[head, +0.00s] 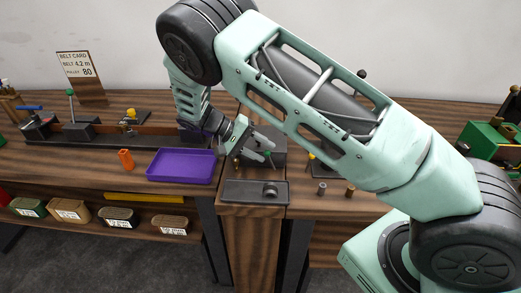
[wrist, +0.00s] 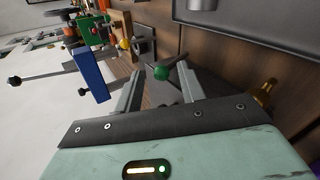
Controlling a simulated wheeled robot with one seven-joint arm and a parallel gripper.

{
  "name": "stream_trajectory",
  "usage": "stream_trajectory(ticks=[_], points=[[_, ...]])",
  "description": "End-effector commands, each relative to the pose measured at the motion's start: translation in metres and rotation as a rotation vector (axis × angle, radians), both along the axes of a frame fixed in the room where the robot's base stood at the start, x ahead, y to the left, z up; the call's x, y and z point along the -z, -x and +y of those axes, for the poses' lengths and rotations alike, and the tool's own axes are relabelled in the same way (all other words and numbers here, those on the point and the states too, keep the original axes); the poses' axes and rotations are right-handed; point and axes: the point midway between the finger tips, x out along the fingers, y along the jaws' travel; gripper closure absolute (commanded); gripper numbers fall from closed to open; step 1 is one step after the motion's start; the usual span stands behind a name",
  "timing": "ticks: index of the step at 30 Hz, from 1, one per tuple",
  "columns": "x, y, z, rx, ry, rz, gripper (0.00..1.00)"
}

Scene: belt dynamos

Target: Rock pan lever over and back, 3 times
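My gripper (head: 266,151) reaches down over a dark box (head: 294,157) near the middle of the bench. In the wrist view my gripper (wrist: 162,76) has its two fingers apart. A green ball knob (wrist: 161,73) on a dark lever shows between the fingertips, with gaps at its sides. The knob also shows small in the head view (head: 267,154). It appears to be the pan lever, but no label confirms this. The lever's base is mostly hidden by my gripper and its tilt is hard to tell.
A dark flat tray (head: 235,190) with a round metal piece lies in front. A purple tray (head: 182,178) and an orange part (head: 125,159) are to the left. Another green-knobbed lever (head: 70,93) stands far left. A blue block (wrist: 92,75) shows beside a finger in the wrist view.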

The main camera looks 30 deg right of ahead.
Motion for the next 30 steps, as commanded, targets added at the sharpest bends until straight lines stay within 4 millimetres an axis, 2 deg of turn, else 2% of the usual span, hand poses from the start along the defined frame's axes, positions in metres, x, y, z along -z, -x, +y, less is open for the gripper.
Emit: stream_trajectory(ticks=[8, 13, 30], points=[[0.000, 0.000, 0.001, 0.000, -0.001, 0.000, 0.61], [-0.005, -0.006, 0.011, -0.002, -0.003, -0.002, 0.61], [-0.073, -0.060, 0.098, -0.002, -0.003, -0.003, 0.61]])
